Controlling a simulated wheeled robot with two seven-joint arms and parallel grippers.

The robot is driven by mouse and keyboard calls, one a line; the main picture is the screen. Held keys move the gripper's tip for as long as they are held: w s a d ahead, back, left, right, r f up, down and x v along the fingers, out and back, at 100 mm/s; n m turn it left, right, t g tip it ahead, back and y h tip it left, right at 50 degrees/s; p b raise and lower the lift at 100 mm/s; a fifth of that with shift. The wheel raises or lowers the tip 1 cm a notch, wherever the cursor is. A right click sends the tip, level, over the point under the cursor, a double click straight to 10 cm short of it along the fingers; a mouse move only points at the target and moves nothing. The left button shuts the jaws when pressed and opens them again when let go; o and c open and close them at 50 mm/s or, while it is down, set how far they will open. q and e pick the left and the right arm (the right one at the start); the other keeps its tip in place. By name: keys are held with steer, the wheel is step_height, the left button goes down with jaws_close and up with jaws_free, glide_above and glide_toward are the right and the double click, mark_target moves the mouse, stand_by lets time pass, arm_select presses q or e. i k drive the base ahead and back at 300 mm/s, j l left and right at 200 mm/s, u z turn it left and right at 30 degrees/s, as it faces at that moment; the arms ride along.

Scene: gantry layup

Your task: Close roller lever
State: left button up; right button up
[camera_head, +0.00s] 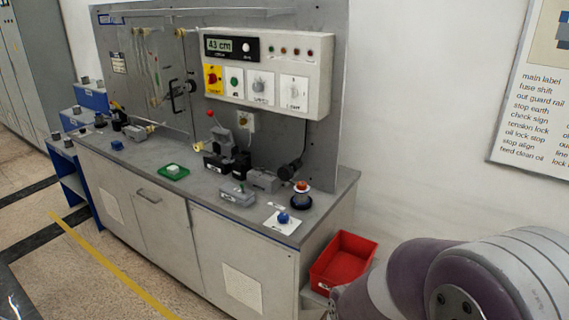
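A small lever with a red ball knob (210,113) stands on a grey and black roller unit (221,141) at the middle of the bench, by the back panel. The lever tilts up and to the left. It is the likeliest roller lever, but no label on it is readable. Pale roller ends show at the unit's lower left. A black handle (177,96) is on the panel to its left. Neither gripper is in view. Only a purple and grey link of my own arm shows at the lower right, well away from the lever.
The grey bench (150,160) holds a green tray (173,172), grey blocks (238,195) and a blue knob on a white plate (283,218). A control box (265,75) reads 43 cm. A red bin (343,258) stands right of the bench. Floor in front is clear.

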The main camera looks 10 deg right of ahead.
mark_target(224, 137)
steer(key=i+z, duration=0.1)
steer(key=z, duration=0.3)
steer(key=i+j+z, duration=0.1)
steer(key=z, duration=0.35)
steer(key=i+j+z, duration=0.1)
steer(key=z, duration=0.3)
steer(key=j, duration=0.1)
